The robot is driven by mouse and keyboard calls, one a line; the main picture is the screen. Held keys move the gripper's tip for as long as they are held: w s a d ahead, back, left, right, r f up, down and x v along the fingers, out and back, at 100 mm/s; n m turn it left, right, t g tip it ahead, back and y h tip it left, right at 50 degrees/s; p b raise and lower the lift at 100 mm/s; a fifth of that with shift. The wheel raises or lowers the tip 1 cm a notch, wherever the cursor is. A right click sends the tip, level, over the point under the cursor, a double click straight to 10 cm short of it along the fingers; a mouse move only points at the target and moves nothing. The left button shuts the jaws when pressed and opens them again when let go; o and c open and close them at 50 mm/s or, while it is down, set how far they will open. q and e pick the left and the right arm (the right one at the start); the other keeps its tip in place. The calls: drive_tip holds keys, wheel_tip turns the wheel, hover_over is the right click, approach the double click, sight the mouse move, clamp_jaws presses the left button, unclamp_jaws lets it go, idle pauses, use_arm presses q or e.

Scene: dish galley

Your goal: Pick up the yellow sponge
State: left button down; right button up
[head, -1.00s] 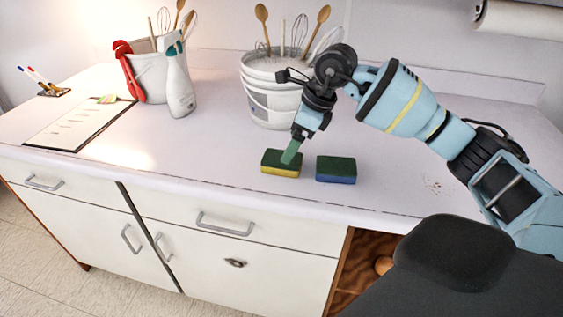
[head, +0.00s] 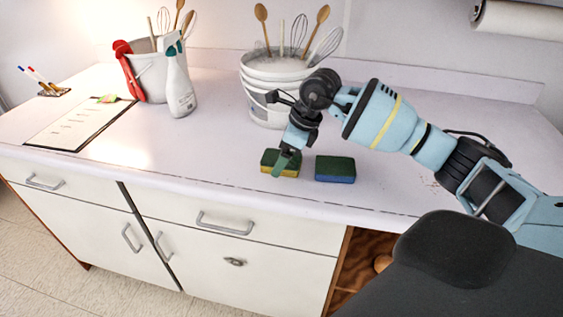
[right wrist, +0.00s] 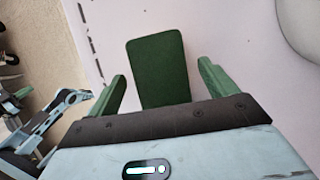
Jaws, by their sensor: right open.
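The yellow sponge (head: 268,167) has a dark green top and lies flat on the counter near its front edge. Its green top (right wrist: 158,68) shows in the right wrist view between the two fingers. My right gripper (head: 281,166) is open and reaches down at the sponge, hiding part of it in the head view. In the right wrist view the green fingers (right wrist: 162,80) stand apart on either side of the sponge, with gaps showing. Whether they are down at sponge height I cannot tell.
A blue sponge with a green top (head: 335,170) lies just right of the yellow one. A white bucket of utensils (head: 268,110) stands behind. A spray bottle (head: 180,88) and clipboard (head: 75,127) are further left. The counter between clipboard and sponges is clear.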

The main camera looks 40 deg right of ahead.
drive_tip(key=shift+f, duration=0.25)
idle(0.4)
drive_tip(key=c, duration=1.1)
